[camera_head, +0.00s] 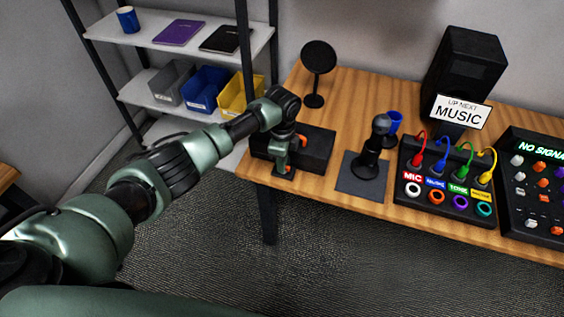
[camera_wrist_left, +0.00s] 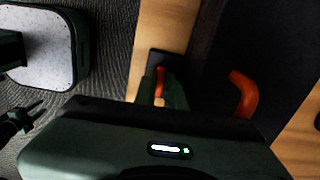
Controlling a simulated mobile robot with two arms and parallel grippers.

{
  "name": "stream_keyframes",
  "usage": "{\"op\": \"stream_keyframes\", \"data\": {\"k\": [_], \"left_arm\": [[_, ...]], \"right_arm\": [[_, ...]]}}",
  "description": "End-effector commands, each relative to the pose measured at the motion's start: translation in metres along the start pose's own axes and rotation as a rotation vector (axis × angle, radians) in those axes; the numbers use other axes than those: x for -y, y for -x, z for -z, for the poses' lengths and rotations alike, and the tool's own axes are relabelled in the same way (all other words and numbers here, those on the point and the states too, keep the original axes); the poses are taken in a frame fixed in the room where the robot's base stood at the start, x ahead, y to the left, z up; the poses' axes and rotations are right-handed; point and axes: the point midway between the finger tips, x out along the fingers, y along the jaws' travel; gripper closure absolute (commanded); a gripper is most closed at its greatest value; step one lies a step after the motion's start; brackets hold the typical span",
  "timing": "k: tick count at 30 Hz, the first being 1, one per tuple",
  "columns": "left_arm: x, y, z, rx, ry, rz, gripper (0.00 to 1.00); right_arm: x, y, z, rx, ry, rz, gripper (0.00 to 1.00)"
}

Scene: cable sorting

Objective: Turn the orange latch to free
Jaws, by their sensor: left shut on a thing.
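The orange latch (camera_wrist_left: 160,82) sits on a small dark plate (camera_wrist_left: 157,58) at the table's front edge, beside a long black case. In the head view the latch (camera_head: 284,169) shows low, just under my left gripper (camera_head: 284,162). In the left wrist view the fingers of my left gripper (camera_wrist_left: 161,92) are on both sides of the latch and shut on it. The gripper body hides part of the latch. A second, curved orange piece (camera_wrist_left: 244,94) stands on the case (camera_head: 318,150), apart from the fingers.
A shelf with bins is at the left.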

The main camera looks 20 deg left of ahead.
Motion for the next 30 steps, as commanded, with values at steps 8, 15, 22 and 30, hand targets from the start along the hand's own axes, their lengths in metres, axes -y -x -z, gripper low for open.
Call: {"op": "stream_keyframes", "data": {"k": [8,15,22,30], "left_arm": [[0.0011,0.001,0.0013,-0.003,-0.069,0.003,1.0],[0.0011,0.0012,0.0015,-0.003,-0.08,0.003,1.0],[0.0011,0.0013,0.0016,-0.003,-0.08,0.003,0.86],[0.0015,0.0011,0.0011,-0.002,-0.079,0.004,0.67]], "right_arm": [[0.0001,0.0001,-0.0002,0.0,0.0,0.0,0.64],[0.0002,0.0001,-0.0003,0.0,-0.001,0.0,0.64],[0.0004,0.0001,-0.0003,0.001,-0.001,0.0,0.64],[0.0011,0.0,-0.0003,0.0,-0.001,0.001,0.64]]}}
